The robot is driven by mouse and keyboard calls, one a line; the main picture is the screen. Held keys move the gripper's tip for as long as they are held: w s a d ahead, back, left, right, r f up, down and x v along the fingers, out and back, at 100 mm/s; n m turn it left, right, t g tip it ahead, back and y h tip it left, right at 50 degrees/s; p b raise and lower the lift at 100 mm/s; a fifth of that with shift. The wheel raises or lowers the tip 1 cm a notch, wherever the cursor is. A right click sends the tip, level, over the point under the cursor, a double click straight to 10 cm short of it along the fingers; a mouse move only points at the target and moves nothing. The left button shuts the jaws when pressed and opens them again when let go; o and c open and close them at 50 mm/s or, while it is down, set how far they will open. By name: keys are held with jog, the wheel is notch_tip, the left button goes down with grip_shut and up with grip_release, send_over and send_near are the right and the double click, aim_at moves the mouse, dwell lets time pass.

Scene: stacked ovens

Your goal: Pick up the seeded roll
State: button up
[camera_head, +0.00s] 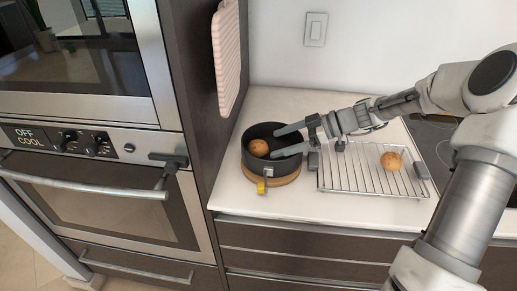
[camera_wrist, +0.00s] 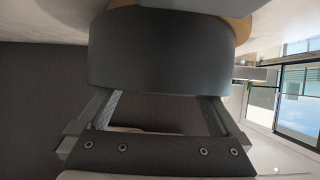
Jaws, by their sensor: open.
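A round brown roll (camera_head: 258,147) lies inside a dark pot (camera_head: 259,170). A similar brown roll (camera_head: 391,161) sits on the wire rack to the right. Seeds are too small to make out on either. My gripper (camera_head: 277,142) is open, its fingers reaching from the right over the pot's rim, with the tips just right of the roll in the pot. In the wrist view the pot's dark outer wall (camera_wrist: 160,55) fills the middle and hides the fingertips of my gripper (camera_wrist: 163,100); no roll shows there.
The pot stands on a round wooden board (camera_head: 284,180). The wire rack (camera_head: 350,183) lies beside it on the white counter (camera_head: 232,190). A tall dark panel with a hanging pink board (camera_head: 226,57) stands left. Stacked ovens (camera_head: 100,190) are further left, and a hob (camera_head: 433,140) is at right.

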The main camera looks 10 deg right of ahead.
aim_at(265, 144)
jog(key=shift+r+x, duration=0.15)
jog(key=shift+x, duration=1.2)
jog(key=shift+r+x, duration=0.15)
jog(key=shift+x, duration=1.15)
jog(key=shift+w+a, duration=0.1)
jog(key=shift+a, duration=0.05)
jog(key=c, duration=1.4)
